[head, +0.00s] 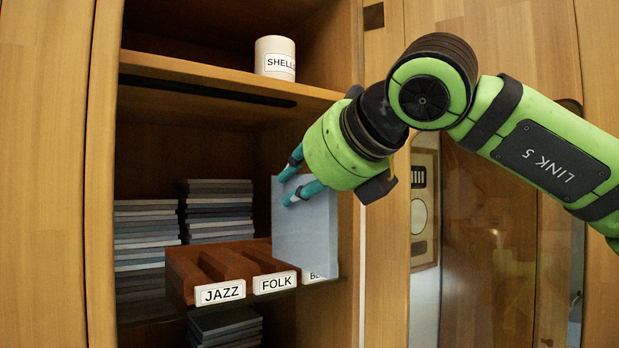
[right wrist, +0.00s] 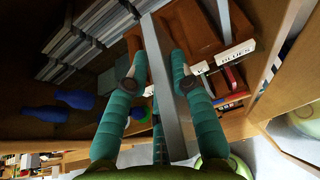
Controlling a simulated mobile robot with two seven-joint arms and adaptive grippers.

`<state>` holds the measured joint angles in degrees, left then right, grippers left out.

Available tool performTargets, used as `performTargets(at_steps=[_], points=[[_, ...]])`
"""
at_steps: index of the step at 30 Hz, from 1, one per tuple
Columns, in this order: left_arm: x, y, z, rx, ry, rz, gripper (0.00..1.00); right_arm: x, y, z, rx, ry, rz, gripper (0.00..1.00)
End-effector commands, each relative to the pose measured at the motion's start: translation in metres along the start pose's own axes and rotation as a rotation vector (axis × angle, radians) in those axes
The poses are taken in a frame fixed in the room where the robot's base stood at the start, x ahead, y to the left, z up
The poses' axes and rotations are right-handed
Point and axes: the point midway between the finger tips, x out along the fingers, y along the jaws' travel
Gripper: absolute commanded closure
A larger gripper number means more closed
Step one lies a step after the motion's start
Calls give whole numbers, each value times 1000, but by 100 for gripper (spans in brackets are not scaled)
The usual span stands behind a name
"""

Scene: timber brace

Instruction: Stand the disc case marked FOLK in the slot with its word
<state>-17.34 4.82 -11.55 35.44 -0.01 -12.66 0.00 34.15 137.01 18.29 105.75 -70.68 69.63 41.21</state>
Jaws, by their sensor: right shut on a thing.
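My right gripper (head: 298,182) is shut on a thin grey-blue disc case (head: 305,235) and holds it upright. In the right wrist view the case (right wrist: 167,85) shows edge-on between the two teal fingers (right wrist: 160,70). No word is visible on the case. A brown wooden rack (head: 215,258) with slots stands on the shelf, with white labels JAZZ (head: 220,292), FOLK (head: 275,282) and a third one. The case covers part of the third label, which reads BLUES (right wrist: 235,55) in the right wrist view. The case is in front of the rack's right part. My left gripper is not in view.
Stacks of grey cases (head: 145,245) stand left of and behind the rack. A cylinder labelled SHEL... (head: 275,58) stands on the upper shelf (head: 220,80). The cabinet's right side wall (head: 349,215) is close to the case. More cases (head: 225,325) lie below.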

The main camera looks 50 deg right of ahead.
Motion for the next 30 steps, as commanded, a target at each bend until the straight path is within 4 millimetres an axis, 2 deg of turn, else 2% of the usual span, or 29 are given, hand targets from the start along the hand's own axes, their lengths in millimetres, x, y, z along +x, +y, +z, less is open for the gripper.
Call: performTargets(at_steps=[1,4,16,30], points=[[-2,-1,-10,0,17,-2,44,4,0,3,0,2,0,100],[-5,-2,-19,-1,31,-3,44,11,0,6,0,1,0,100],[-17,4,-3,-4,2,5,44,41,0,18,0,2,0,100],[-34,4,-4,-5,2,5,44,76,0,33,0,2,0,100]])
